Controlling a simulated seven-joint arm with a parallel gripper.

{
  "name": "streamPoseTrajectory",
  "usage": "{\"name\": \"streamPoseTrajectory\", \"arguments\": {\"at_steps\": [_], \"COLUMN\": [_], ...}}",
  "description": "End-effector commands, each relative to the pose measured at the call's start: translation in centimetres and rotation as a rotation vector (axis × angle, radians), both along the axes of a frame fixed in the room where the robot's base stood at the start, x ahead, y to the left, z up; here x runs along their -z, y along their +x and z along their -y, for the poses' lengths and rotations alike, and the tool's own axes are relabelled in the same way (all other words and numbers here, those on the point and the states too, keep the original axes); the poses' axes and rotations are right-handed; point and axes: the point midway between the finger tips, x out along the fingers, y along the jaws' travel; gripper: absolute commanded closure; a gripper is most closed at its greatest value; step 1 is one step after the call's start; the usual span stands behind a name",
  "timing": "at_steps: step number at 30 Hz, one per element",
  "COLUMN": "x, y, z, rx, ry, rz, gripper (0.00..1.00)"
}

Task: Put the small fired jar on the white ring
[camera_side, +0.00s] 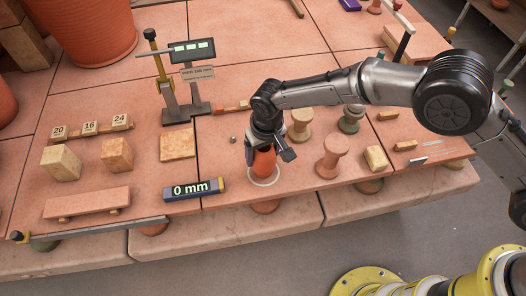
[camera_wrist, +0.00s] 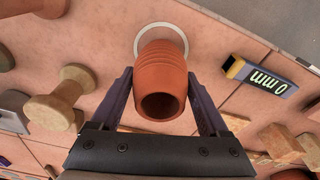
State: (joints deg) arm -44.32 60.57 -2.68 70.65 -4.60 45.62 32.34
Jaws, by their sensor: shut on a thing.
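The small fired jar (camera_side: 264,163) is orange-red clay with ribbed sides, and in the wrist view the jar (camera_wrist: 161,80) shows its open mouth toward the camera. My gripper (camera_side: 268,150) is shut on the jar, with one finger on each side of it in the wrist view (camera_wrist: 162,90). The white ring (camera_side: 264,182) is on the tiled table at the jar's lower end. In the wrist view the ring (camera_wrist: 160,28) shows around the far end of the jar. I cannot tell whether the jar touches the table.
A "0 mm" display (camera_side: 194,190) lies left of the ring. A pinkish spool (camera_side: 333,156) stands to the right, with another spool (camera_side: 300,124) behind. A gauge stand (camera_side: 182,85) is at the back left. The table's front edge is close to the ring.

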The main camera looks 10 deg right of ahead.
Motion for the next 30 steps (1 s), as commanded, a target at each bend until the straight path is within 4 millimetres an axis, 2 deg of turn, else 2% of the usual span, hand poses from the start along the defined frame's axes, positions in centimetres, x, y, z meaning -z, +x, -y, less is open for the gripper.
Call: {"name": "streamPoseTrajectory", "arguments": {"at_steps": [10,11,14,23,26,30], "x": [0.2,0.3,0.3,0.0,-1.0,-3.4], "y": [0.1,0.0,0.0,0.0,0.0,-0.3], "z": [-0.1,0.0,0.0,0.0,-0.1,0.0], "rx": [0.000,0.000,0.000,0.000,0.000,0.000], "ry": [0.002,0.001,0.001,0.001,0.003,0.004], "rz": [0.003,0.002,0.001,0.002,0.003,0.004], "gripper": [0.92,0.18,0.00,0.00,0.00,0.00]}}
